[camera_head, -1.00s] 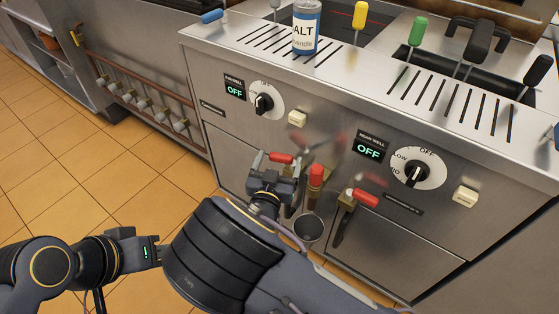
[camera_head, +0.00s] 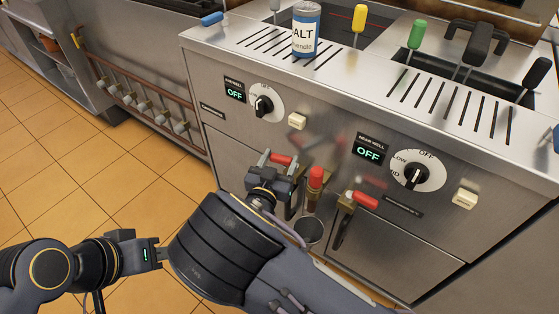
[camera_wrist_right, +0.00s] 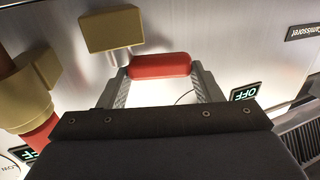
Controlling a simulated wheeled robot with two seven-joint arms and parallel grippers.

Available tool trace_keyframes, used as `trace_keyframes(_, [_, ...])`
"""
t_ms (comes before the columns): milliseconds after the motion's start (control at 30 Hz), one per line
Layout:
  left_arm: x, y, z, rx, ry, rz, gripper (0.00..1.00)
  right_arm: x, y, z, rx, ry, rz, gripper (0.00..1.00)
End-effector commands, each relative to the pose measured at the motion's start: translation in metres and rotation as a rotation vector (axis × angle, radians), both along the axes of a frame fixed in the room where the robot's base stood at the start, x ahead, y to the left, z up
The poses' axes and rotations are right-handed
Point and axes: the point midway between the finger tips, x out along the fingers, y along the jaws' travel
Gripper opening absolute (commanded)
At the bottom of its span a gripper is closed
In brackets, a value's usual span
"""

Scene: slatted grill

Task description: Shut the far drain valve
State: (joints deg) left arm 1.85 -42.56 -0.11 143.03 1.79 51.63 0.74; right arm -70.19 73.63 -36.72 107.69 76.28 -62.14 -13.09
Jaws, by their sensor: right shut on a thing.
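The far drain valve's red handle (camera_head: 281,160) is at the left of the drain valves, below the far well knob. My right gripper (camera_head: 279,163) is shut on this handle. In the right wrist view the red grip (camera_wrist_right: 160,66) lies crosswise between the two fingers, beside a brass block (camera_wrist_right: 112,30). My right gripper hides much of the valve behind it in the head view.
Another red-topped valve (camera_head: 316,178) stands close to the right, above a metal cup (camera_head: 309,231). The near valve's red handle (camera_head: 365,200) is further right. The far knob (camera_head: 264,106) and near knob (camera_head: 415,176) are above. Open tiled floor (camera_head: 120,190) lies left.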

Motion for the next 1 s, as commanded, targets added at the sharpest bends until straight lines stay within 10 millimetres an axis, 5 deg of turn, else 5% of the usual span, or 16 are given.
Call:
trace_keyframes(300, [0.0001,0.0000,0.0078,0.000,0.000,0.000,0.36,0.0120,-0.0001,0.0008,0.006,-0.001,-0.274,0.36])
trace_keyframes(667, [0.0000,0.0000,0.0077,0.000,0.000,0.000,0.36,0.0120,-0.0008,0.0007,0.003,0.002,-0.305,0.36])
trace_keyframes(700, [0.0000,0.0000,0.0077,0.000,0.000,0.000,0.36,0.0120,-0.0008,0.0007,0.003,0.001,-0.305,0.62])
trace_keyframes(867, [0.0000,0.0000,0.0076,0.000,0.000,0.000,0.36,0.0120,-0.0009,0.0005,0.003,0.002,-0.304,0.81])
trace_keyframes(1000, [0.0000,0.0000,0.0076,0.000,0.000,0.000,0.36,0.0119,-0.0008,0.0004,0.003,0.002,-0.304,0.81])
